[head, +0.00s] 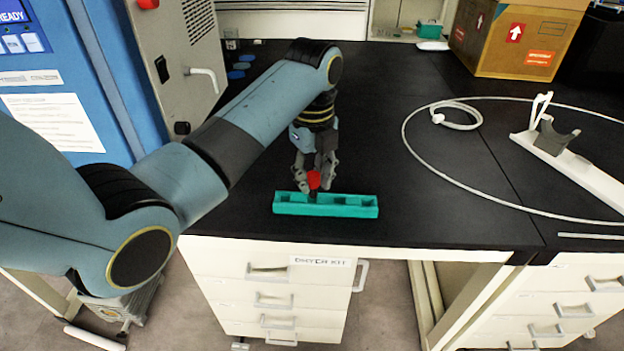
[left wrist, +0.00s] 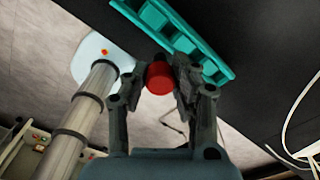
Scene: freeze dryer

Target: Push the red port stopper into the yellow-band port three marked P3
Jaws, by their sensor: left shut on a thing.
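The red port stopper (head: 314,179) is between the fingers of my left gripper (head: 315,184), just over the teal rack. In the left wrist view the red stopper (left wrist: 159,78) sits between the two fingertips of the left gripper (left wrist: 160,85), which is shut on it. The stopper's dark lower end reaches down toward the rack; whether it touches a slot cannot be told. The yellow-band port P3 cannot be made out in either view. My right gripper is not in view.
The teal rack (head: 360,205) with slots lies near the counter's front edge; it also shows in the left wrist view (left wrist: 222,68). A blue machine (head: 85,75) stands left. A cardboard box (head: 517,40) and a looped white tube (head: 410,140) are right. The counter (head: 420,210) beside the rack is clear.

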